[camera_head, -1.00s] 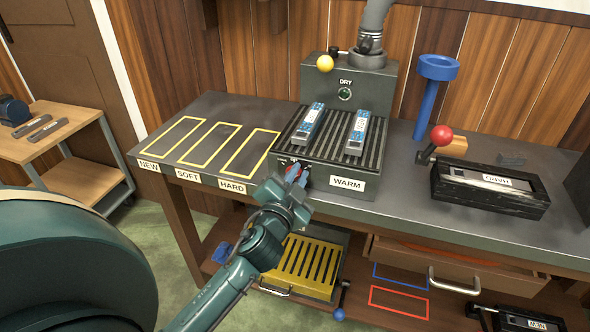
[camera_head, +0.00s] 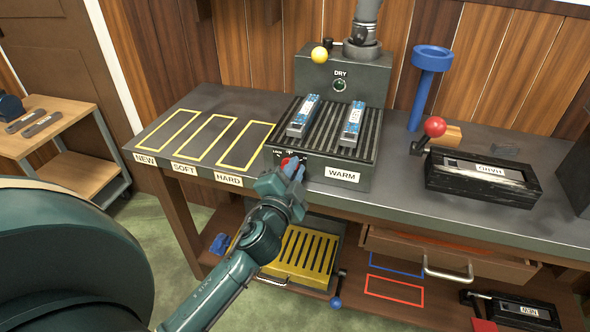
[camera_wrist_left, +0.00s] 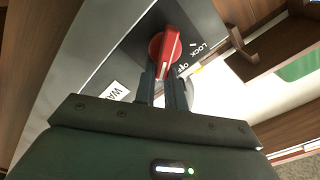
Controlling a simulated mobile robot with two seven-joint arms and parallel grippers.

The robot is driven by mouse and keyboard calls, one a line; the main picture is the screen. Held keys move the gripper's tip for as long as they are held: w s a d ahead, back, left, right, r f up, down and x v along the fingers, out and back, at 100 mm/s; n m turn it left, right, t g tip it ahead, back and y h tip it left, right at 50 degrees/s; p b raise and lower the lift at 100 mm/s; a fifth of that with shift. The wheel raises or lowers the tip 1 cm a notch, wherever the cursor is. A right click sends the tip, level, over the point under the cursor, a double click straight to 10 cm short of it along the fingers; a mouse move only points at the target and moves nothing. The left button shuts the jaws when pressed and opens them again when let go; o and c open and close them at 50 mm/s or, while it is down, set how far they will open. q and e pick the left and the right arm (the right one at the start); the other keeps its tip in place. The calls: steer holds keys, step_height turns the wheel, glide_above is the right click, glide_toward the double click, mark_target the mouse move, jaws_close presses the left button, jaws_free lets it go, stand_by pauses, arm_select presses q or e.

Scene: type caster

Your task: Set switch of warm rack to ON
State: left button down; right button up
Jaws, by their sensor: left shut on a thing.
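The warm rack (camera_head: 368,168) is a dark box with a slatted top and a WARM label on its front, standing on the workbench. Its red rotary switch (camera_wrist_left: 166,48) is on the front face, left of the label. In the wrist view the LOCK and OFF markings lie right of the knob; an ON mark is not readable. My left gripper (camera_head: 291,170) is at the rack's front, its fingers (camera_wrist_left: 163,88) shut on the red switch's handle. The fingers partly hide the switch in the head view. My right gripper is not in view.
Two blue-and-grey bars (camera_head: 302,116) lie on the rack's slats. A DRY unit (camera_head: 330,70) stands behind. A HARD-labelled black mould with a red-ball lever (camera_head: 482,188) is to the right. Yellow outlines (camera_head: 200,137) mark the bench at left. A yellow grate (camera_head: 300,258) is below.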

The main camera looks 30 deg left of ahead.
arm_select(q)
steer(key=c, duration=1.5)
jaws_free()
steer(key=shift+s+a+f+g, duration=0.15)
steer(key=shift+a+f+g, duration=0.15)
steer(key=shift+a+f, duration=0.15)
steer(key=shift+o, duration=0.2)
steer(key=shift+r, duration=0.1)
steer(key=shift+d+r, duration=0.1)
steer(key=shift+d, duration=0.05)
steer(key=b+v, duration=0.2)
steer(key=v, duration=1.1)
